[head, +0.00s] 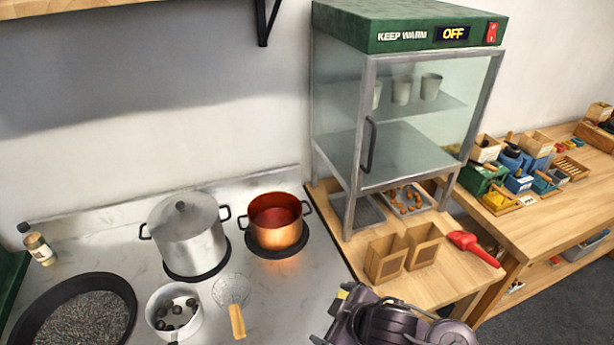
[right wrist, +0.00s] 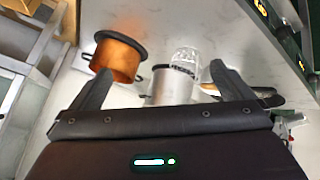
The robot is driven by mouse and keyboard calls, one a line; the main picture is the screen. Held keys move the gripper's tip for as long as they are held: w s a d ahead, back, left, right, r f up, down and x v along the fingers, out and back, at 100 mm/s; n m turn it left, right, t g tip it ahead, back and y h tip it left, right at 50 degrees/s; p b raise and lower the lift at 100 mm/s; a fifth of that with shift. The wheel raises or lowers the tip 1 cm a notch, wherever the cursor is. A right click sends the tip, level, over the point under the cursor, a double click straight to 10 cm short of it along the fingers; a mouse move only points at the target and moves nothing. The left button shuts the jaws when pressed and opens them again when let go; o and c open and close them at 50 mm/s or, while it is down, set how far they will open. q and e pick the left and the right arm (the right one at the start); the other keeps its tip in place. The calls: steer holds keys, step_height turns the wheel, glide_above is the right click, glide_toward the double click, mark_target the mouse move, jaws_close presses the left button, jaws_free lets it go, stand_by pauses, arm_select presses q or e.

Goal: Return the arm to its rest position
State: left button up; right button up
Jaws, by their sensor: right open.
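My right gripper (right wrist: 160,70) is open in the right wrist view, with its two dark fingers spread wide and nothing between them. Part of my right arm (head: 390,322) shows at the bottom of the head view, in front of the wooden counter and beside the stove's right edge. The fingertips cannot be made out there. My left gripper is not in view.
The stove holds a steel pot (head: 188,240), copper pot (head: 276,232), small pot of dark chestnuts (head: 160,328), wire skimmer (head: 233,300) and black pan (head: 28,300).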

steer(key=s+d+m+g+h, duration=0.3)
steer(key=s+d+m+h, duration=0.1)
steer(key=s+d+m, duration=0.9)
step_height(320, 180, down, 35)
steer(key=n+g+b, duration=0.2)
steer(key=n+b, duration=0.1)
steer(key=b, duration=0.4)
steer(key=s+d+f+b, duration=0.2)
steer(key=s+f, duration=0.7)
steer(key=f, duration=0.3)
steer(key=s+d+f+b, duration=0.2)
steer(key=s+f+b, duration=0.1)
steer(key=s+f, duration=0.7)
step_height(320, 180, down, 4)
steer(key=shift+s+d+r+g+h+b, duration=0.25)
steer(key=shift+g+h+b, duration=0.05)
steer(key=shift+g, duration=0.1)
